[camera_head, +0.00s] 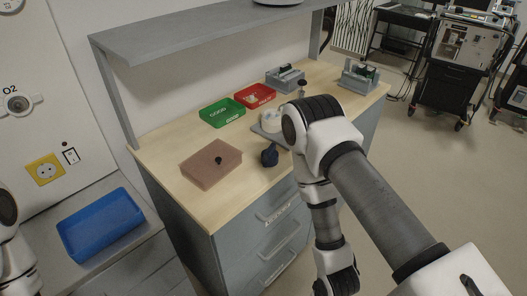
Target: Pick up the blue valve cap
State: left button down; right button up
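A small dark blue object, which looks like the blue valve cap (269,155), stands on the wooden worktop near its front edge, in the head view. Nothing is touching the cap. My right arm comes in from the lower right, bends above the worktop's right part and runs down in front of the drawers; its gripper is out of the picture. Only a bit of my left arm shows at the left edge; its gripper is not seen.
A green bin (222,112) marked GOOD and a red bin (255,96) with pale contents stand behind. Grey fixtures (285,79) stand at the far end, under a shelf (200,32). A blue tray (100,224) sits on the lower left counter. My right arm hides part of the worktop.

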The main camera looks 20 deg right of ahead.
aim_at(269, 156)
jog(key=z, duration=0.95)
jog(key=i+z, duration=0.2)
jog(key=z, duration=0.15)
jog(key=i+z, duration=0.15)
jog(key=z, duration=0.15)
